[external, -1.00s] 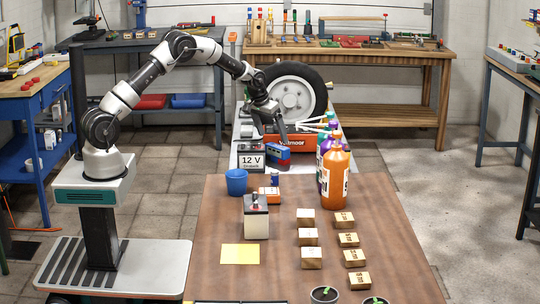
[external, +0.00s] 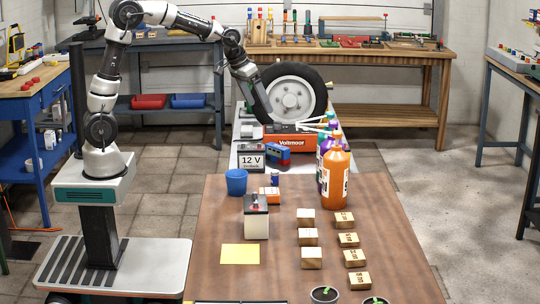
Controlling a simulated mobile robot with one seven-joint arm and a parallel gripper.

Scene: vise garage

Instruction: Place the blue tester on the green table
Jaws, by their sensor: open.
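The blue tester (external: 279,154), a small blue and red box, stands on the light far section of the long bench (external: 236,152), beside the 12 V box (external: 251,160) and in front of the orange Voltmoor box (external: 296,142). My gripper (external: 268,119) points down above and behind the tester, in front of the wheel, clear of the tester. It is open and holds nothing visible; its fingers are small and hard to make out. I cannot clearly pick out a green table in this view.
Orange and purple bottles (external: 335,175) stand right of the tester. The brown tabletop (external: 215,215) nearer the camera holds a blue cup (external: 236,182), a white-sided battery (external: 256,222), a yellow sheet (external: 240,254) and several wooden blocks. A wheel (external: 292,95) stands behind.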

